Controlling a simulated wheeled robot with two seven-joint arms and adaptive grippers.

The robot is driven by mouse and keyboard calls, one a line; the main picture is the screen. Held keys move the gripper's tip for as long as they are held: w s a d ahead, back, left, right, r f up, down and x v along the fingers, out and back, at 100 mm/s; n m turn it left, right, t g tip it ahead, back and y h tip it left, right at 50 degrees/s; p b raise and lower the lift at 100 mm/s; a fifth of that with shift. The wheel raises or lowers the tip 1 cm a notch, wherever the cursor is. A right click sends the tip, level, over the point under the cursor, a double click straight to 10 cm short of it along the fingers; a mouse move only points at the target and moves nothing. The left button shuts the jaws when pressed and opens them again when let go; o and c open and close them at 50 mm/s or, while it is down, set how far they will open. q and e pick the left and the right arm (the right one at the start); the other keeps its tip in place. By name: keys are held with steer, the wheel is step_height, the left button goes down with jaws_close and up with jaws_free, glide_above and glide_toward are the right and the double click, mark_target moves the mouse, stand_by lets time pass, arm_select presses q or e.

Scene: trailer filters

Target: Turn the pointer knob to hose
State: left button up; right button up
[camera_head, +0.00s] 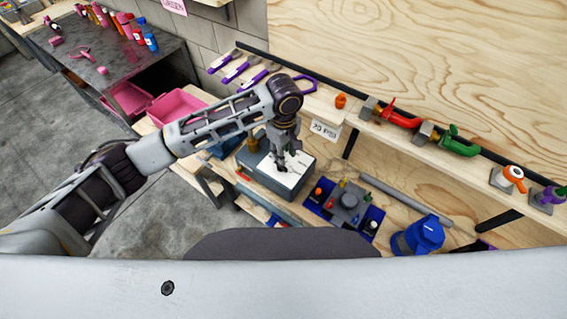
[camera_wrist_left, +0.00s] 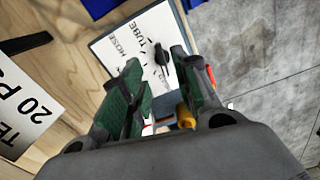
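The black pointer knob (camera_wrist_left: 162,60) stands on a white panel (camera_wrist_left: 116,48) with the printed words HOSE and TUBE and short tick marks. Part of another word is hidden by the fingers. In the wrist view the knob's long side runs roughly up and down; I cannot tell which end is its pointing end. The panel is the white top of a grey box in the head view (camera_head: 290,178). My left gripper (camera_wrist_left: 155,62) is open, its green-padded fingers over the panel with the knob near the right fingertip; contact cannot be told. In the head view the gripper (camera_head: 284,160) hides the knob. My right gripper is not in view.
A blue tray (camera_head: 372,222) with a grey fixture stands right of the box. A blue object (camera_head: 420,236) lies farther right. A shelf (camera_head: 400,145) behind carries red and green clamps. A pink bin (camera_head: 176,106) is at left. A brass-coloured part (camera_wrist_left: 185,116) is close to the fingers.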

arm_select(q)
steer(key=shift+f+p, duration=0.45)
steer(key=shift+f, duration=3.25)
jaws_close()
